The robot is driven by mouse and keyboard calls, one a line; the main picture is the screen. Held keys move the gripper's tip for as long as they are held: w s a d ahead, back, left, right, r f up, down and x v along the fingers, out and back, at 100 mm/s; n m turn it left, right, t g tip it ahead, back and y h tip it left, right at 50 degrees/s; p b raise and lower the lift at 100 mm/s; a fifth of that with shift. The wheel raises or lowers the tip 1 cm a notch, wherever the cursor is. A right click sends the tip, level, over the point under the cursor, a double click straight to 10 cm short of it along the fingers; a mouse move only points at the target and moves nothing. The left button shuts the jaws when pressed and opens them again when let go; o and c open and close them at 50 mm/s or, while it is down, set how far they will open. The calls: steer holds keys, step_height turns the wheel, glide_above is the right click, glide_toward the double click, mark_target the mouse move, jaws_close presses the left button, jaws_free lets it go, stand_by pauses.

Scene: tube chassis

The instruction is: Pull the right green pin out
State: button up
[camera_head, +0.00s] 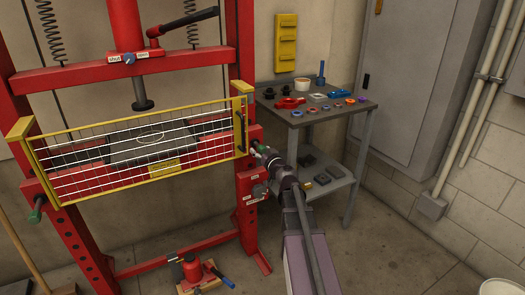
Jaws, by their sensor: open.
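A red press frame (77,245) stands at the left with a yellow-edged wire guard (190,142) across its front. The right green pin (255,144) shows as a small green end at the frame's right post, just right of the guard. My gripper (262,153) is open at that pin, with the arm coming up from the lower right. The picture is too small to tell whether the fingers are around the pin or touching it. Another green pin (36,215) sticks out of the left post.
A red bottle jack (194,268) sits on the floor below the press. A grey cabinet (410,80) and wall pipes are at the right. The floor at the lower right is mostly clear.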

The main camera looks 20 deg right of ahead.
steer(key=shift+d, duration=0.15)
steer(key=shift+s+d, duration=0.15)
steer(key=shift+d, duration=0.05)
jaws_close()
steer(key=s, duration=0.3)
jaws_free()
steer(key=shift+s, duration=0.1)
